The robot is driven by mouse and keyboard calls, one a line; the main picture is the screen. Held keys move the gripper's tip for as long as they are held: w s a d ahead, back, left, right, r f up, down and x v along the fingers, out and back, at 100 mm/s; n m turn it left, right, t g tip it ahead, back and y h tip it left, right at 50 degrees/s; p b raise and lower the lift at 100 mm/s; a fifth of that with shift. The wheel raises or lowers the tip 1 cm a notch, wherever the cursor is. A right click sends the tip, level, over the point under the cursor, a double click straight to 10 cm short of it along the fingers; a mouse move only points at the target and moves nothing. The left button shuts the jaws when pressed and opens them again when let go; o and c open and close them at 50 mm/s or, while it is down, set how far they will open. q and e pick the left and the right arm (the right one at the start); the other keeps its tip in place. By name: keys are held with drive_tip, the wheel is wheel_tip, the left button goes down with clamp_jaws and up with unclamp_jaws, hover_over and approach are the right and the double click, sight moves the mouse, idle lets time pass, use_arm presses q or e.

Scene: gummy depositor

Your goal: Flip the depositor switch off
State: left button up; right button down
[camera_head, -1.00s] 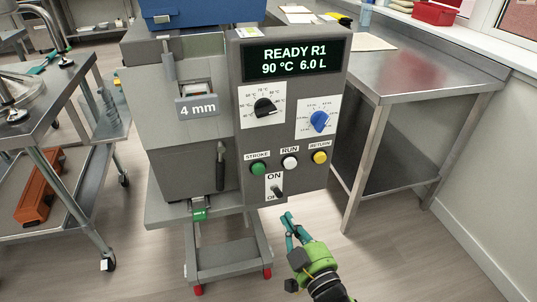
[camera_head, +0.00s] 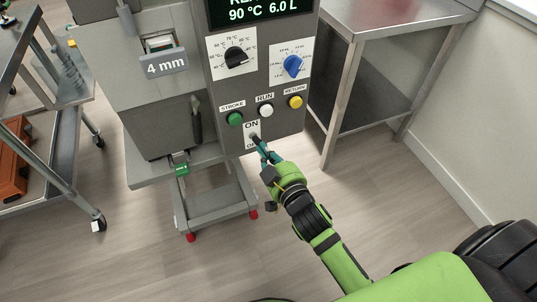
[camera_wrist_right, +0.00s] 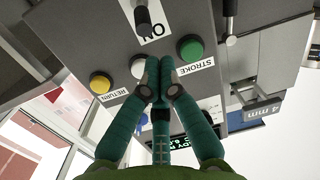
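The depositor's control panel (camera_head: 222,80) carries the toggle switch (camera_head: 253,137) low on its front, between the ON label (camera_head: 251,125) and a partly covered OFF label. In the right wrist view, the dark switch lever (camera_wrist_right: 143,18) stands out at the top edge, by the ON label; I cannot tell its position for sure. My right gripper (camera_head: 264,152) is at the switch, just below it in the head view. In the wrist view its teal fingertips (camera_wrist_right: 159,72) are together with nothing between them, apart from the lever in the picture. My left gripper is not in view.
Green (camera_head: 235,119), white (camera_head: 266,110) and yellow (camera_head: 295,102) buttons sit just above the switch. A black dial (camera_head: 236,58) and a blue dial (camera_head: 292,66) are higher. A steel table (camera_head: 390,22) stands to the right, a cart (camera_head: 75,185) to the left.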

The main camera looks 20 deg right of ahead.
sight(256, 140)
drive_tip(key=w, duration=0.5)
drive_tip(key=shift+w+a+f, duration=0.3)
drive_tip(key=shift+w, duration=0.1)
drive_tip(key=shift+f, duration=0.1)
drive_tip(key=shift+s+f+b, duration=0.1)
drive_tip(key=shift+f+b, duration=0.05)
drive_tip(key=shift+b, duration=0.55)
drive_tip(key=shift+t, duration=0.3)
drive_tip(key=shift+b, duration=0.3)
